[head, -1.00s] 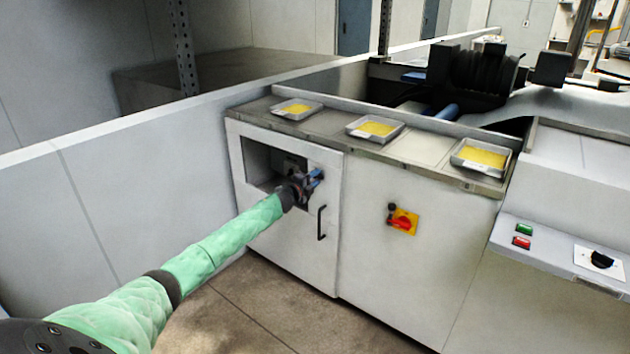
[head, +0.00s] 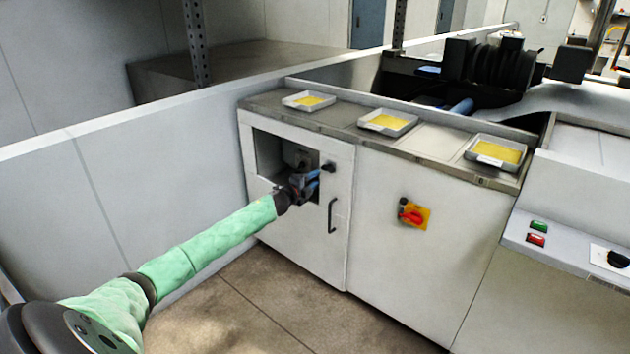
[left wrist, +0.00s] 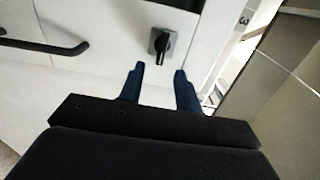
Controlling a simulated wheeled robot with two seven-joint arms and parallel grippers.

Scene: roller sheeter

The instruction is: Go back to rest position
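My left gripper (head: 314,179) is in front of the white cabinet, at the right edge of its square opening. Its blue fingers are apart with nothing between them, as the left wrist view (left wrist: 159,70) shows. A black knob (head: 328,167) sits on the cabinet front just beyond the fingertips. In the left wrist view, a black knob on a grey plate (left wrist: 161,42) lies ahead of the fingertips, with a visible gap. My green-sleeved left arm reaches in from the lower left. My right gripper is in neither view.
A black door handle (head: 332,215) is just below the gripper. A red-and-yellow switch (head: 414,215) is farther right. Trays of yellow material (head: 388,122) stand on the cabinet's top ledge. A grey panel wall (head: 120,185) runs along the left. The floor before the cabinet is clear.

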